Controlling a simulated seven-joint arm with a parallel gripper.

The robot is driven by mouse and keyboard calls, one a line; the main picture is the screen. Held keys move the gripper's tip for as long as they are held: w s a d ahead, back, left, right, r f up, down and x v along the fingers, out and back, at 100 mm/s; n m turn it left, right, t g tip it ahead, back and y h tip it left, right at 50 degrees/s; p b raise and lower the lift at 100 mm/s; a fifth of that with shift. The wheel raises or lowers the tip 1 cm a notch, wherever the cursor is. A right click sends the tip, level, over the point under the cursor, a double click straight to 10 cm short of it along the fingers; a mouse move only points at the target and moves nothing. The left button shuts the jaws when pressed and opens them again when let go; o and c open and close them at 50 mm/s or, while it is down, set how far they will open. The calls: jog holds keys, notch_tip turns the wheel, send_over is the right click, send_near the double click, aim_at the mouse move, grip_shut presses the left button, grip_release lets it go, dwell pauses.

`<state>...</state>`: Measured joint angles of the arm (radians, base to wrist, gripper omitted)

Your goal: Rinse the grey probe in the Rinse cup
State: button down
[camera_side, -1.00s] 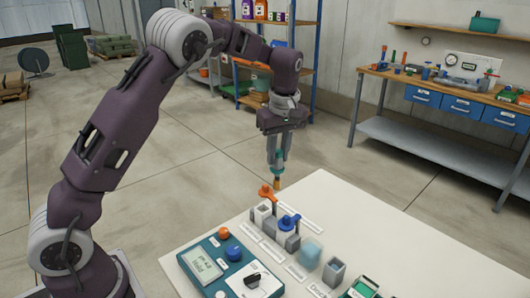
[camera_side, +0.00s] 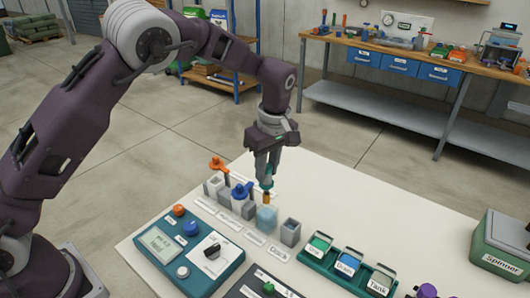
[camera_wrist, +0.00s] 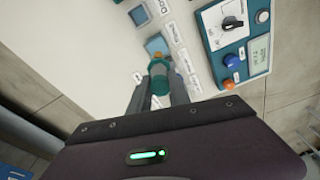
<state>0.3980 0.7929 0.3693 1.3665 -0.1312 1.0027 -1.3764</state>
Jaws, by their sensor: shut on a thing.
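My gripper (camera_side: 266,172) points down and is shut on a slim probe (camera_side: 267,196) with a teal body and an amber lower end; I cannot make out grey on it. The probe is roughly upright, its tip just above a pale blue cup (camera_side: 267,219), apparently not inside it. The cup's label is too small to read, so I cannot confirm it is the Rinse cup. In the wrist view the probe (camera_wrist: 158,68) hangs between my fingers, its tip near the pale blue cup (camera_wrist: 155,45).
An orange probe (camera_side: 217,163) and a blue probe (camera_side: 241,189) stand in holders left of the cup. A grey cup (camera_side: 290,232) stands to its right. A teal meter box (camera_side: 190,250) lies in front; a green tray (camera_side: 347,264) and Spinner box (camera_side: 505,245) are rightward.

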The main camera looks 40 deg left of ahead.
aim_at(268, 183)
jog(key=shift+f, duration=4.1)
jog(key=shift+r, duration=0.1)
jog(key=shift+r, duration=0.7)
jog(key=shift+f, duration=0.8)
jog(key=shift+r, duration=0.8)
jog(key=shift+f, duration=0.8)
